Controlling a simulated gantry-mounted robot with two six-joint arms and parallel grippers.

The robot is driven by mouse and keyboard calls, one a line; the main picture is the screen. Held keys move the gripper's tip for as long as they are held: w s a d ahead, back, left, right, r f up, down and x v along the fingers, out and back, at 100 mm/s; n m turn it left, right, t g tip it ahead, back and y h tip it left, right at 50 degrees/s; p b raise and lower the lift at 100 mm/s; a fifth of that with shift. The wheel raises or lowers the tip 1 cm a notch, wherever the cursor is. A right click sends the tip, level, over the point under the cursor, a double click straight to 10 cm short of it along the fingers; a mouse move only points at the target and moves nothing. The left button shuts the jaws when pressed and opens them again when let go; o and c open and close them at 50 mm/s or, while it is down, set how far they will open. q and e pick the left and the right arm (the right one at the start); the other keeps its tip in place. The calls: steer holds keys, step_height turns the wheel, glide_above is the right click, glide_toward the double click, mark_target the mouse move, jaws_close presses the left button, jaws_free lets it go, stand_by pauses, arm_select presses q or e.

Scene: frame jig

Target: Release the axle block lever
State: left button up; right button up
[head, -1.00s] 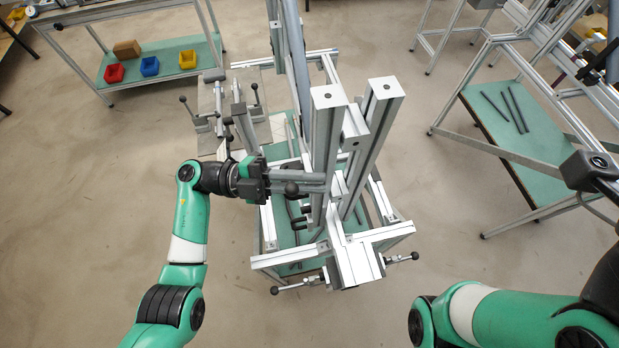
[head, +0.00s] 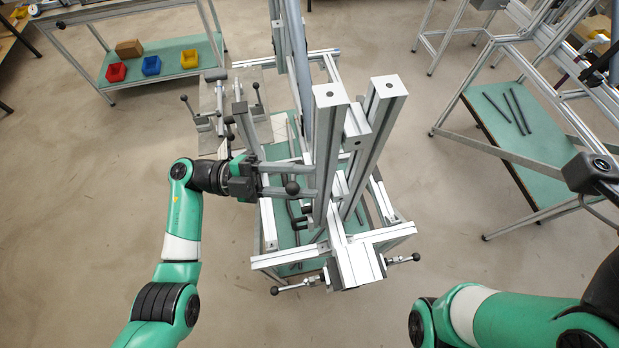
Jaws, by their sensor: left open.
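The frame jig (head: 360,262) stands in the middle, with tall aluminium posts. My left gripper (head: 312,180) reaches in from the left, its two long grey fingers spread apart beside the left front post. A lever with a black ball knob (head: 292,188) shows at the fingers. The knob overlaps the lower finger in this view, and I cannot tell whether they touch. The lever's shaft and its pivot are mostly hidden by the fingers and post, and I cannot tell for sure that it is the axle block lever. My right gripper is out of view.
Other ball-ended levers sit at the jig's front left (head: 290,286) and front right (head: 402,258), and on a plate behind (head: 227,125). A shelf cart (head: 165,60) with coloured bins stands back left. A green-shelved rack (head: 515,130) stands right. Floor between is clear.

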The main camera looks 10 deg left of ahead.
arm_select(q)
steer(key=a+f+b, duration=0.1)
steer(key=a+b, duration=0.2)
steer(key=a, duration=0.6)
steer(key=shift+a+f, duration=0.35)
steer(key=shift+f, duration=0.05)
